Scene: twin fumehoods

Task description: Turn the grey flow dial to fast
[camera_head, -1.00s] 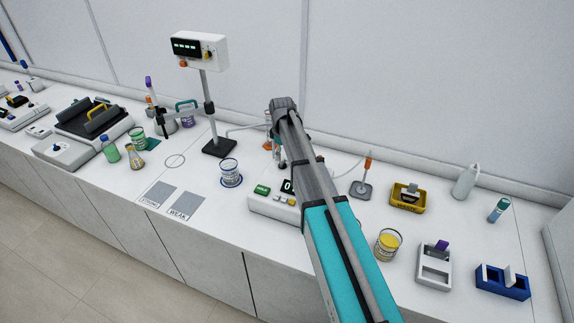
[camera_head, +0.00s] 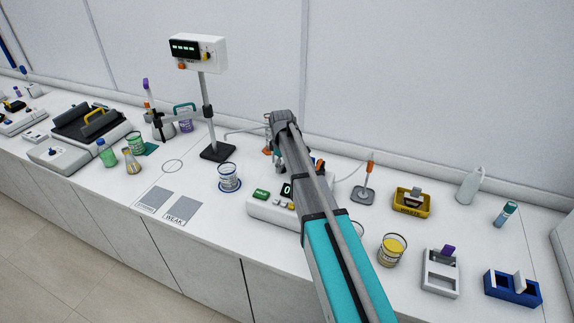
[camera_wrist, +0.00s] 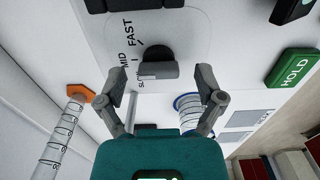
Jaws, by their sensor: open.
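The grey flow dial (camera_wrist: 158,69) is in the wrist view, a dark round knob with a lighter grey bar across it. The words FAST, MID and SLOW curve around its left side on a white panel. The bar lies nearly level across the picture, its left end near SLOW and MID; its exact setting is hard to tell. My gripper (camera_wrist: 162,76) is open, one fingertip on each side of the dial with a visible gap to each. Whether the fingers reach the dial's depth is unclear.
A green HOLD button (camera_wrist: 295,68) is right of the dial. In the head view the white box (camera_head: 259,207) with HOLD is partly behind my arm. A blue-ringed beaker (camera_head: 229,178) stands left of it, a yellow-filled beaker (camera_head: 391,250) right. A display box (camera_head: 213,45) stands behind.

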